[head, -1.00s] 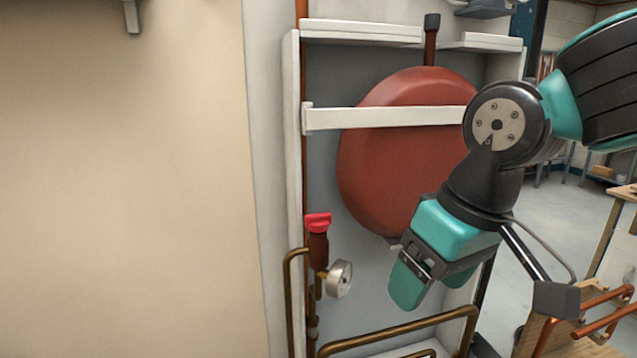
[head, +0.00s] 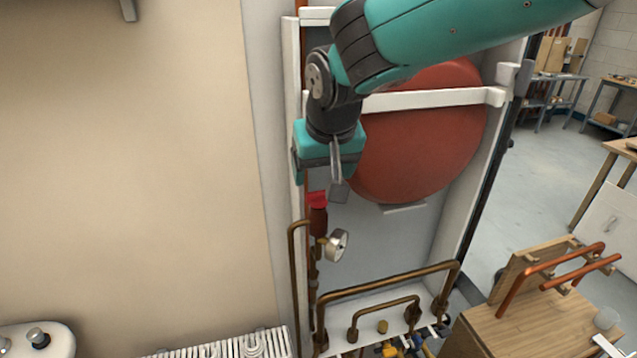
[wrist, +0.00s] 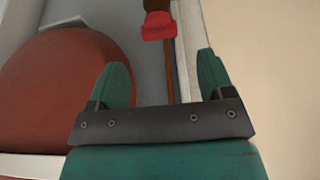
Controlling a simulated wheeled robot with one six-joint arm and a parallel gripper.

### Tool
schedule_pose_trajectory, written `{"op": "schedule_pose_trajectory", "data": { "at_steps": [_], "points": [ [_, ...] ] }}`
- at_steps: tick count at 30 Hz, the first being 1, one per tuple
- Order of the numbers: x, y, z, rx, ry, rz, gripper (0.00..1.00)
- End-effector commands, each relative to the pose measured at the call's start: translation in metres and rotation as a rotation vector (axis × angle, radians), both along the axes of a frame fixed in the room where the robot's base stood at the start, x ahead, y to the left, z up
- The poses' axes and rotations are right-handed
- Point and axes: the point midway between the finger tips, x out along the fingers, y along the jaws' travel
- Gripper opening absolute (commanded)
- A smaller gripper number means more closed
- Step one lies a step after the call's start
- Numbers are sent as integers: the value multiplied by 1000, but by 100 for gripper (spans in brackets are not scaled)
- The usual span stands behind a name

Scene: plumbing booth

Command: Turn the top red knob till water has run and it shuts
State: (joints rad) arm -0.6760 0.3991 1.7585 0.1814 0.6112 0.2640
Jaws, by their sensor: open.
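The top red knob (head: 317,199) sits on an upright brown valve body above a round gauge (head: 337,245). In the wrist view the red knob (wrist: 158,27) lies beyond the fingertips, roughly in line with the gap between them and apart from both. My gripper (head: 322,178) hangs just above the knob in the head view, pointing down, and partly overlaps the space over it. In the wrist view my gripper (wrist: 164,65) has its two teal fingers spread wide with nothing between them.
A large red tank (head: 425,150) with a white strap (head: 430,98) fills the cabinet to the right. Brass pipes (head: 390,280) run below. The cabinet's white side wall (head: 291,100) is close on the left. A wooden bench (head: 520,330) with copper pipes stands lower right.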

Motion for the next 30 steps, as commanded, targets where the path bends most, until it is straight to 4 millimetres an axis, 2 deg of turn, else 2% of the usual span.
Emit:
{"op": "schedule_pose_trajectory", "data": {
  "at_steps": [3, 9, 14, 22, 23, 28, 29, 30],
  "points": [
    [9, 2, -22, -3, 4, -1, 74],
    [20, 5, -49, -2, 3, 0, 74],
    [23, 6, -59, 0, 1, 0, 74],
    [24, 7, -60, 1, 0, 0, 74],
    [24, 7, -60, 0, 0, 0, 70],
    [24, 7, -60, 0, 0, 0, 31],
    [24, 7, -60, 0, 0, 0, 25],
    [24, 7, -60, 1, 0, 0, 25]
  ]
}}
